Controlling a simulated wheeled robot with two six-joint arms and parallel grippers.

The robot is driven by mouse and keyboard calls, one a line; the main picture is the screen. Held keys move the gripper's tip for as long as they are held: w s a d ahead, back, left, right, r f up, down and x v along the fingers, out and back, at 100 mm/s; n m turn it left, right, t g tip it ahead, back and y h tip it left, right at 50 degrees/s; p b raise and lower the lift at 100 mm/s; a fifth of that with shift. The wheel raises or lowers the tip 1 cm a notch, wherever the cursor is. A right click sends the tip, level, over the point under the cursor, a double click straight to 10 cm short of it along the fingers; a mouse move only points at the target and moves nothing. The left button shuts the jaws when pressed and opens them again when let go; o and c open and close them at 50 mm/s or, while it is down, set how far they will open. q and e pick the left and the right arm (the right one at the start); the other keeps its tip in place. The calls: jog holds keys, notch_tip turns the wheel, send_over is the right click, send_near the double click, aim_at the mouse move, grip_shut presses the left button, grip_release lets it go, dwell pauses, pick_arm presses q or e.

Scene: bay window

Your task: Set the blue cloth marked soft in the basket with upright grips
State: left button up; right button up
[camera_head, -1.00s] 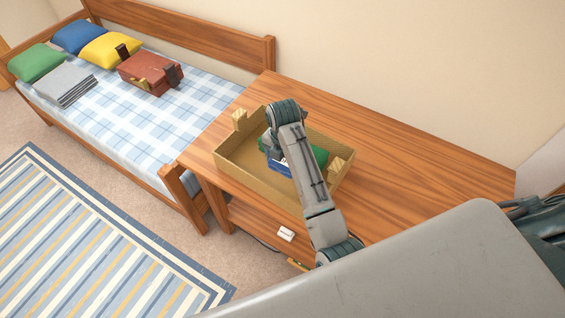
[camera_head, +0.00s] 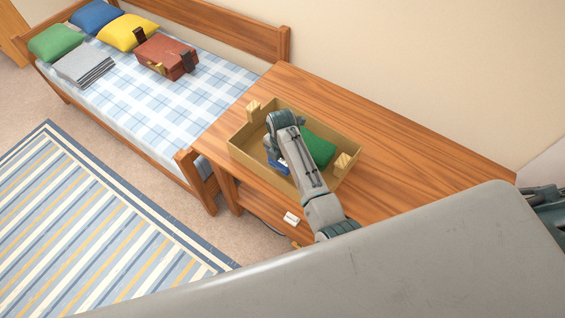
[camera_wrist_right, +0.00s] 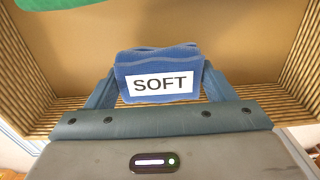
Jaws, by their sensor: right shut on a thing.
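The blue cloth (camera_wrist_right: 158,75) has a white label reading SOFT in the right wrist view. My right gripper (camera_wrist_right: 158,88) is shut on it, with a finger on each side. In the head view the blue cloth (camera_head: 280,166) is partly hidden by my right arm and shows within the basket's walls, near the front left. I cannot tell whether it touches the floor. The tan basket (camera_head: 248,158) has two upright grips at opposite ends and stands on the wooden table. My left gripper is not in view.
A green cushion-like thing (camera_head: 318,149) lies in the basket's right part. The table (camera_head: 420,155) is clear to the right. A bed (camera_head: 150,105) on the left holds cushions, a folded grey cloth (camera_head: 84,66) and a red-brown case (camera_head: 167,56). A striped rug (camera_head: 90,230) covers the floor.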

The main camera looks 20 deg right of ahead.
aim_at(282, 165)
jog(key=shift+f, duration=1.7)
jog(key=o, duration=1)
jog(key=shift+f, duration=0.1)
jog(key=shift+o, duration=0.2)
notch_tip(282, 165, up, 12)
jog(key=shift+r+b, duration=0.15)
jog(key=shift+b, duration=0.5)
